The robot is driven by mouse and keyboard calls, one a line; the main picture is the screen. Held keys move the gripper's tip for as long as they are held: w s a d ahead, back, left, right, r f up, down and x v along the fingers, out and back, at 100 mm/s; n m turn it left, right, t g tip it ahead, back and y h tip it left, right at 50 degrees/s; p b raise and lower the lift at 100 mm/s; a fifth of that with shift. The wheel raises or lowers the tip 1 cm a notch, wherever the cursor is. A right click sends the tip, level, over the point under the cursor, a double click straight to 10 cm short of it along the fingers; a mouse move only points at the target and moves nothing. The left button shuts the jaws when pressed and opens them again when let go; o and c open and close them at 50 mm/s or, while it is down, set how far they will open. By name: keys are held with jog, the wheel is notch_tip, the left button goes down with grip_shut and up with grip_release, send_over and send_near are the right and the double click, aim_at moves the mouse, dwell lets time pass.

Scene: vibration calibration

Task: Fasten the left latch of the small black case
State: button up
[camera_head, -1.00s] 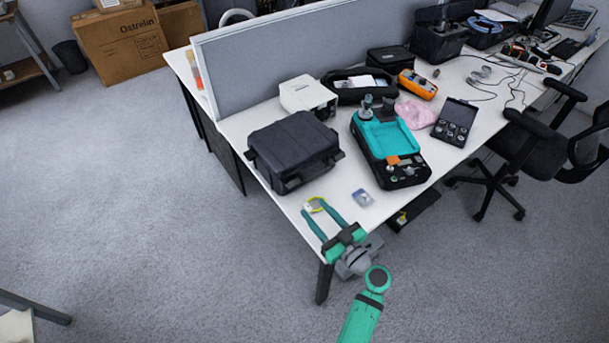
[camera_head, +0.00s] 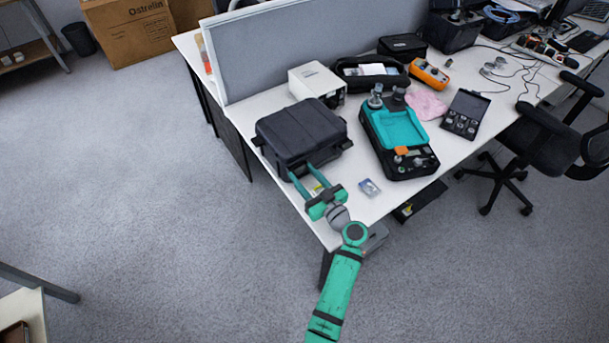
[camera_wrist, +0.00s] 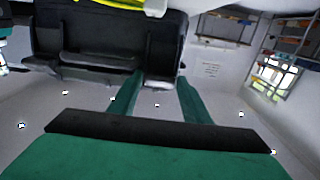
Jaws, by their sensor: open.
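The small black case (camera_head: 300,130) stands on the desk corner with its lid down. In the wrist view its dark front side (camera_wrist: 100,38) fills the upper left, with a long handle-like bar (camera_wrist: 98,61) and a paler grey latch-like part (camera_wrist: 160,80) beside it. I cannot tell whether that latch is fastened. My gripper (camera_head: 301,174) is open, its two long green fingers pointing at the near side of the case. In the wrist view the fingertips (camera_wrist: 152,92) lie to either side of the pale part; I cannot tell whether they touch. The fingers partly hide the case's near edge.
A teal-and-black device (camera_head: 400,128) stands further right, a white box (camera_head: 317,84) behind the case. A yellow item (camera_wrist: 100,3) shows at the wrist view's top edge. The desk's left edge is close.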

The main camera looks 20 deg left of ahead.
jog(key=c, duration=0.8)
jog(key=shift+o, duration=0.2)
jog(key=shift+r, duration=0.15)
jog(key=g+h, duration=0.1)
jog(key=r+g+h, duration=0.1)
jog(key=h, duration=0.1)
jog(key=shift+w+a+r, duration=0.15)
jog(key=shift+w+r, duration=0.05)
jog(key=shift+w, duration=0.1)
jog(key=shift+w+a+r+g+h, duration=0.15)
jog(key=shift+a+r+g+h, duration=0.1)
jog(key=shift+g+h, duration=0.5)
jog(key=shift+w+a+r+g+h, duration=0.1)
jog(key=shift+a+r+g+h, duration=0.15)
jog(key=shift+g+h, duration=0.5)
jog(key=o, duration=0.8)
jog(key=shift+c, duration=0.2)
